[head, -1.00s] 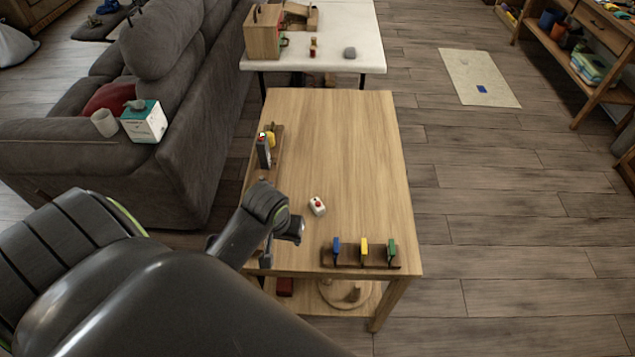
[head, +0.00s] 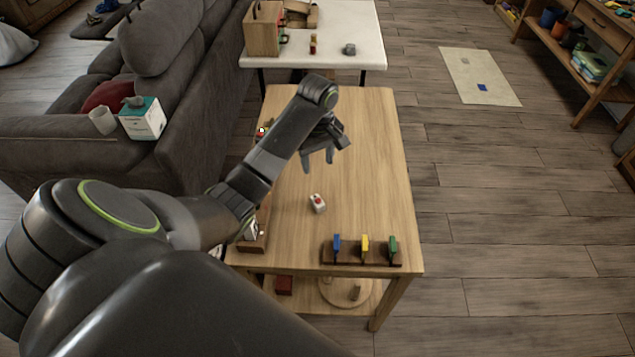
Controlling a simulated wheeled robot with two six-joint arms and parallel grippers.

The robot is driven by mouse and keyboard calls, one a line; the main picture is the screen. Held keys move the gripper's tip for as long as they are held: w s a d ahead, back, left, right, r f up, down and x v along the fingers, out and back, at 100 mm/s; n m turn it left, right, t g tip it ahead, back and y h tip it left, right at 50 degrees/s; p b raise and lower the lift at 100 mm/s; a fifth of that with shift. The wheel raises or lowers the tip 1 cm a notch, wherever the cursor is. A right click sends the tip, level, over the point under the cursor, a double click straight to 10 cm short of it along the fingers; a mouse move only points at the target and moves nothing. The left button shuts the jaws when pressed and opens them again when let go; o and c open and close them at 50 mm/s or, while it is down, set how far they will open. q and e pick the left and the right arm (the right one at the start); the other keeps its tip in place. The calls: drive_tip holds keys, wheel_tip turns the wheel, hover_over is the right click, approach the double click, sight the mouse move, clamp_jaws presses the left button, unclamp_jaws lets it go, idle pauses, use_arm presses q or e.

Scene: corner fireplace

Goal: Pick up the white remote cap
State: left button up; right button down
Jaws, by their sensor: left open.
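The white remote cap (head: 318,204) is a small white block with a red spot on top. It lies on the wooden table (head: 375,190), a little left of the middle. My left gripper (head: 318,161) hangs over the table, beyond the cap in the head view. Its two fingers point down, apart, with nothing between them. It does not touch the cap, and its height above the table is hard to tell. My right gripper is not in view.
A dark wooden rack (head: 348,256) with blue, yellow and green pieces stands at the table's near edge. Another wooden holder (head: 262,222) is at the left edge, partly behind my arm. The table's right side is clear. A grey sofa (head: 190,150) stands to the left.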

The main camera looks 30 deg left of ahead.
use_arm(q)
drive_tip(key=b, duration=1)
hover_over(318, 199)
drive_tip(key=f, duration=1)
drive_tip(key=shift+w+a+f, duration=0.15)
drive_tip(key=shift+w+f, duration=0.05)
drive_tip(key=shift+f, duration=0.15)
drive_tip(key=shift+s+f, duration=0.15)
drive_tip(key=shift+f, duration=2.4)
drive_tip(key=shift+c, duration=0.3)
drive_tip(key=c, duration=0.9)
drive_tip(key=shift+r, duration=0.55)
wheel_tip(318, 199, up, 3)
drive_tip(key=shift+r+p, duration=0.2)
drive_tip(key=shift+p, duration=0.2)
wheel_tip(318, 199, up, 4)
drive_tip(key=p, duration=0.3)
drive_tip(key=shift+r, duration=0.1)
drive_tip(key=shift+r+p, duration=0.65)
drive_tip(key=shift+p, duration=0.15)
